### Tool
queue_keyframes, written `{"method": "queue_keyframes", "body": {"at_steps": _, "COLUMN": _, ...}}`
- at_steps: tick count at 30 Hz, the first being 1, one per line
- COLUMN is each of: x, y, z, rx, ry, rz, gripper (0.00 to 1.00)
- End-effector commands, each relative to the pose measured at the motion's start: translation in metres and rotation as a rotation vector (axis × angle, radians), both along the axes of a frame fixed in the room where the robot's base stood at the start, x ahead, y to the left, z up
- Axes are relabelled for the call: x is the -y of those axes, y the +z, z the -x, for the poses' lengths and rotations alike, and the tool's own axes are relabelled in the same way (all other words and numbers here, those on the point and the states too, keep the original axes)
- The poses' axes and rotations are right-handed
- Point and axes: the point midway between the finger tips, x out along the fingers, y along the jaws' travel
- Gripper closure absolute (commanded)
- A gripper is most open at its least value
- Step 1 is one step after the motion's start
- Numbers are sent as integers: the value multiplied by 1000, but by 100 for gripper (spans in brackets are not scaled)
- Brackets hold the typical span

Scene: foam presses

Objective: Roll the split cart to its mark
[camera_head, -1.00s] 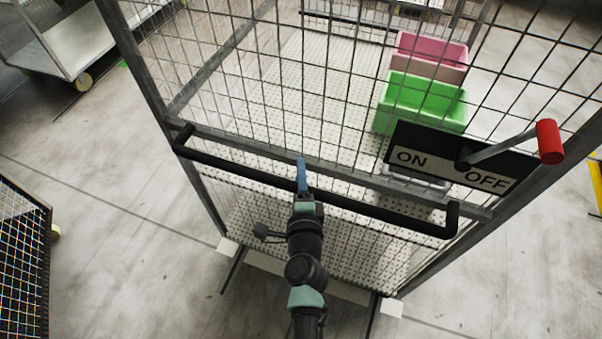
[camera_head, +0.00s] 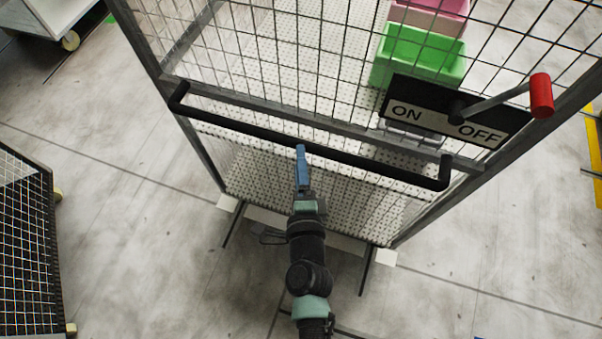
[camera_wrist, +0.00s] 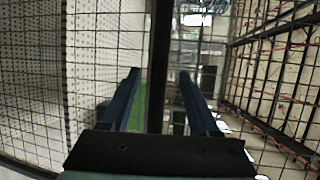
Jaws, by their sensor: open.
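The cart is a tall wire-mesh cage (camera_head: 330,215) with grey posts and pale perforated panels. A black handle bar (camera_head: 380,163) crosses its near side. My gripper (camera_head: 301,150) is open, its blue fingers at the middle of the bar. In the wrist view a dark upright bar (camera_wrist: 160,60) runs between the two open fingers (camera_wrist: 160,85), which are not closed on it. White squares (camera_head: 385,258) and a pale strip lie on the floor at the cart's near bottom edge. Whether these are the mark, I cannot tell.
An ON/OFF plate (camera_head: 430,112) with a red-ended lever (camera_head: 541,95) is on the cart's right side. A green bin (camera_head: 415,55) and a pink bin (camera_head: 440,18) show behind the mesh. A dark mesh cart (camera_head: 30,250) stands at left. Floor in front is clear.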

Motion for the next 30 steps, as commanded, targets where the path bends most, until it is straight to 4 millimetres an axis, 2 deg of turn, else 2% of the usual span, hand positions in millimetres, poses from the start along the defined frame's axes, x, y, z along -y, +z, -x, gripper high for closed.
{"method": "queue_keyframes", "body": {"at_steps": 3, "x": 2, "y": 1, "z": 17, "rx": -1, "ry": -1, "rz": 0, "gripper": 38}}
{"method": "queue_keyframes", "body": {"at_steps": 9, "x": 3, "y": 5, "z": 30, "rx": 0, "ry": -1, "rz": 0, "gripper": 38}}
{"method": "queue_keyframes", "body": {"at_steps": 28, "x": 3, "y": 6, "z": 31, "rx": 0, "ry": 0, "rz": 0, "gripper": 38}}
{"method": "queue_keyframes", "body": {"at_steps": 30, "x": 0, "y": 12, "z": 26, "rx": 14, "ry": 7, "rz": 10, "gripper": 38}}
